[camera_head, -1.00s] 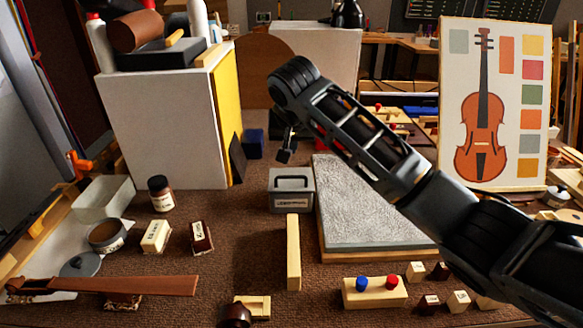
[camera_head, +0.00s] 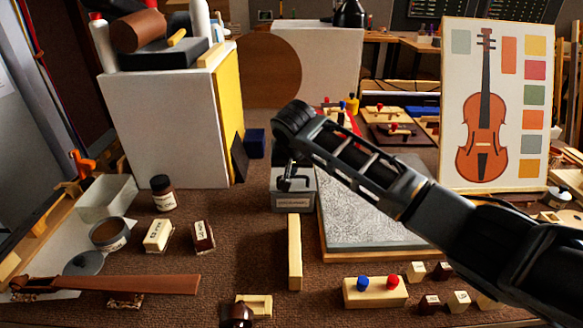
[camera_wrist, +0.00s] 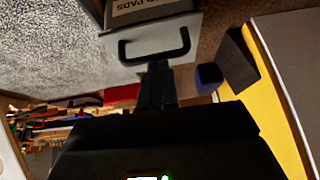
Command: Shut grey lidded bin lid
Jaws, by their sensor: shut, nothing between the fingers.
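The grey lidded bin (camera_head: 292,203) stands on the brown bench mat, left of the grey textured slab. The wrist view shows its labelled front (camera_wrist: 150,10) and its pale grey lid (camera_wrist: 160,46) with a dark loop handle. The lid appears to lie across the bin's top; I cannot tell whether it is fully down. My gripper (camera_head: 286,184) is over the bin and hides part of the lid in the head view. In the wrist view my gripper (camera_wrist: 156,68) is shut and empty, its tips close to the handle bar; I cannot tell whether they touch.
The textured slab (camera_head: 375,215) lies directly right of the bin. A white cabinet (camera_head: 165,125) and a small blue box (camera_head: 255,143) stand behind left. A wooden strip (camera_head: 295,250) lies in front of the bin. Open mat lies left of the bin.

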